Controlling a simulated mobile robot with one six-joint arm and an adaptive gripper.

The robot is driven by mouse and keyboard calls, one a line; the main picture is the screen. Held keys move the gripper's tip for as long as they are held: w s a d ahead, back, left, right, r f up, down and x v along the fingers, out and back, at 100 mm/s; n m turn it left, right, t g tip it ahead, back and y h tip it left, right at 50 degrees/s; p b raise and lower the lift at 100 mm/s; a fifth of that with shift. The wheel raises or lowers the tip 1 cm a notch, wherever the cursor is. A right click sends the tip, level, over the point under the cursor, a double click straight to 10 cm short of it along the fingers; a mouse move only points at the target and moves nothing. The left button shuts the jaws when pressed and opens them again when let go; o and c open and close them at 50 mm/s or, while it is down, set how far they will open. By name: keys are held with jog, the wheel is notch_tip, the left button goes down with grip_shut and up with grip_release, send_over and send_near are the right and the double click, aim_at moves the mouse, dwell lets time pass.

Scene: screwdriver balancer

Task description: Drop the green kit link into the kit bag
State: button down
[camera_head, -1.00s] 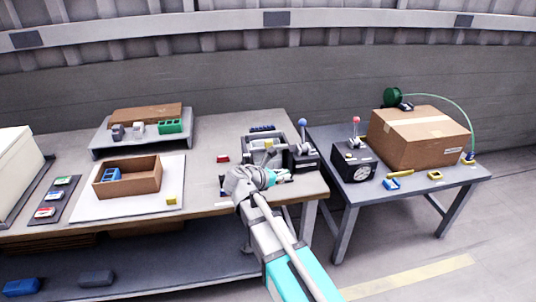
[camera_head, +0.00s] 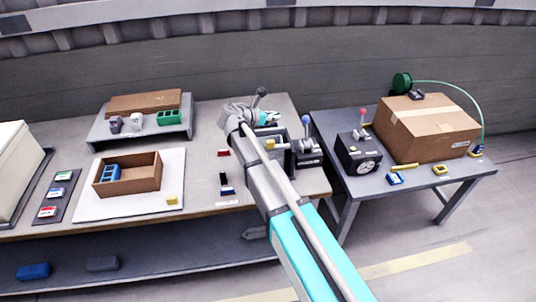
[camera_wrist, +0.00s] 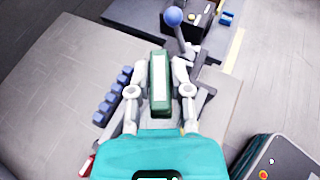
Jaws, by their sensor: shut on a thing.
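In the wrist view, my gripper (camera_wrist: 159,85) is shut on the green kit link (camera_wrist: 159,66), a green block with a pale top face, upright between the two fingers. In the head view, my gripper (camera_head: 258,117) is above the back right part of the main bench, by the dark fixture. The link is mostly hidden by the gripper and arm there. I cannot pick out a kit bag with certainty in either view.
A blue-knobbed lever (camera_head: 306,119) and a black-knobbed lever (camera_head: 262,92) stand near my gripper. A row of blue blocks (camera_wrist: 113,95) lies to its left in the wrist view. A cardboard box (camera_head: 428,128) is on the right table. An open brown tray (camera_head: 148,184) sits left.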

jog(key=shift+f, duration=0.2)
jog(key=shift+f+b, duration=2.8)
jog(key=shift+b, duration=0.25)
jog(key=shift+c, duration=2.4)
grip_release()
jog(key=shift+r, duration=0.15)
